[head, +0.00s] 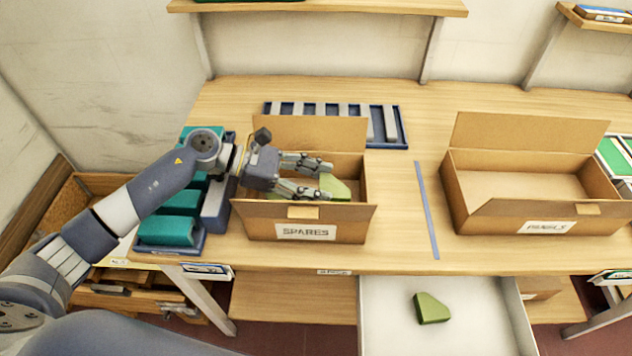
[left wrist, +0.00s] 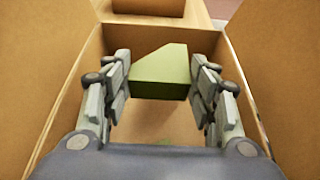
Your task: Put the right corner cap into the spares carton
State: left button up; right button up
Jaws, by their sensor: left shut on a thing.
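My left gripper (head: 325,180) reaches into the open spares carton (head: 334,232). It is shut on a green corner cap (head: 335,187) and holds it inside the carton's walls. In the left wrist view the cap (left wrist: 161,72) sits between the two fingers, with the carton's floor visible below it. I cannot tell whether the cap touches the floor. Another green corner cap (head: 431,308) lies in the open white drawer (head: 383,318) below the table's front edge. My right gripper is not in view.
An open panels carton (head: 492,216) stands on the right of the table (head: 404,253). A blue strip (head: 427,210) lies between the cartons. A blue rack with grey bars (head: 390,124) is behind, and teal blocks (head: 166,230) are at the left.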

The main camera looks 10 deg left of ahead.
pick_arm(q)
jog(key=o, duration=0.8)
jog(key=shift+r, duration=0.1)
jog(key=shift+r+p, duration=0.15)
jog(key=shift+p, duration=0.2)
jog(key=shift+v, duration=1.05)
jog(key=b+v, duration=0.3)
jog(key=v, duration=0.7)
jog(key=shift+r+b, duration=0.35)
